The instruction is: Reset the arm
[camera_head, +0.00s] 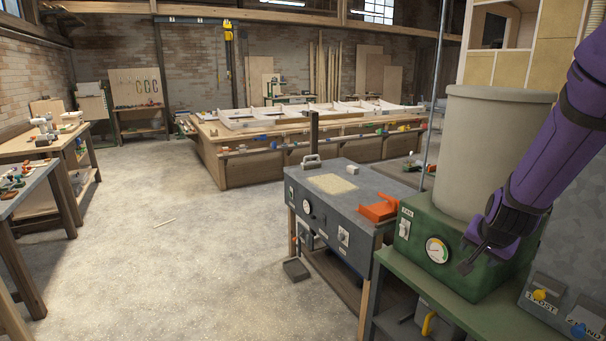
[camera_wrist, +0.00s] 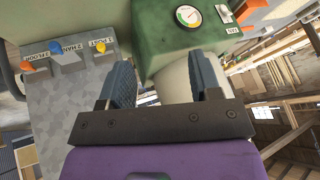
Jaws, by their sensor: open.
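My purple arm reaches in from the right in the head view, and my gripper (camera_head: 474,252) hangs in front of the green machine box (camera_head: 470,285). In the wrist view my gripper (camera_wrist: 163,85) shows two blue-grey fingers set wide apart with nothing held between them. The green box with its round gauge (camera_wrist: 187,16) lies beyond the fingers there. A large grey-beige cylinder (camera_head: 497,150) stands on the box, partly behind my arm. I cannot tell the exact gap between gripper and box.
A grey panel with labelled knobs (camera_head: 555,302) is at the lower right, close to my gripper. A large wooden table (camera_head: 250,172) is behind. The floor at left centre is mostly clear.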

